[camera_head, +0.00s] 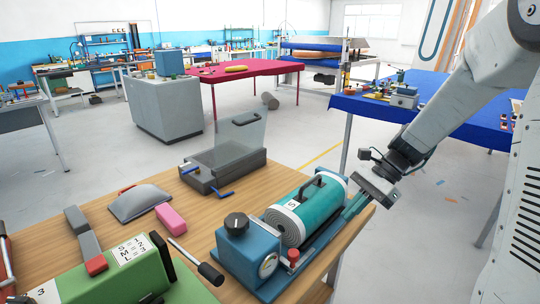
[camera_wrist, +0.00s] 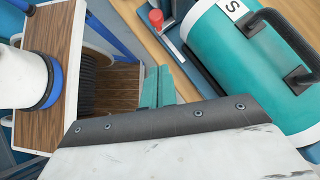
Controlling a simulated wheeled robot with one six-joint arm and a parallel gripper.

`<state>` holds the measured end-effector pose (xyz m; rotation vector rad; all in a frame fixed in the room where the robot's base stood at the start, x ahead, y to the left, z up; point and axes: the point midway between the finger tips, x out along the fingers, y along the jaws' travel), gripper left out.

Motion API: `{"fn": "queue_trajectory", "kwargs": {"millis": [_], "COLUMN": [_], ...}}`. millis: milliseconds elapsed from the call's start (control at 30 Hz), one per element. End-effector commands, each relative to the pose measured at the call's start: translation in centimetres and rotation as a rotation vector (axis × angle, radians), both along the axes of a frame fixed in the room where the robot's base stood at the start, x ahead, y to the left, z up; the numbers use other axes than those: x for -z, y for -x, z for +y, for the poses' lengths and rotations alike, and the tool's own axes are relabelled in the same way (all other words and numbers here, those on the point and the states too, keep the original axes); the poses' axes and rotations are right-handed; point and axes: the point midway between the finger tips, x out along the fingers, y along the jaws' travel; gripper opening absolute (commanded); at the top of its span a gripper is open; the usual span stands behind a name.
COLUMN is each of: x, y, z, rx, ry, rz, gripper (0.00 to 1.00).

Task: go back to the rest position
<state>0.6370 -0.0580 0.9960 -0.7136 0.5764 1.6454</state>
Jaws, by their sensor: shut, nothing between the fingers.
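My gripper (camera_head: 351,208) is at the right end of the wooden workbench (camera_head: 195,205), at the end of my arm reaching down from the upper right. Its teal fingers are together with nothing between them. They are just right of a teal cylinder (camera_head: 309,217) with a black handle and an "S" label. I cannot tell whether they touch it. In the wrist view the fingers (camera_wrist: 160,88) show at the centre, and the teal cylinder (camera_wrist: 235,70) lies to their right.
The cylinder lies on a blue stand with a blue gauge box (camera_head: 240,245). A grey clear-lidded tray (camera_head: 228,172), pink block (camera_head: 171,217) and green box (camera_head: 125,275) share the bench. A blue-covered table (camera_head: 430,120) stands behind my arm. Open floor lies beyond the bench.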

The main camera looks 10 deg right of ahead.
Motion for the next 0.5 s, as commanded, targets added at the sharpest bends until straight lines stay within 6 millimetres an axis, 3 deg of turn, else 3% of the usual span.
{"fn": "queue_trajectory", "kwargs": {"millis": [67,167,500], "x": [0.1,1.0,-3.4], "y": [0.1,2.4,10.9], "z": [-0.1,-0.5,0.5], "rx": [-0.035,-0.170,-0.701], "ry": [0.003,0.031,0.230], "rz": [-0.026,-0.066,-0.314], "gripper": [0.00,0.00,0.00]}}
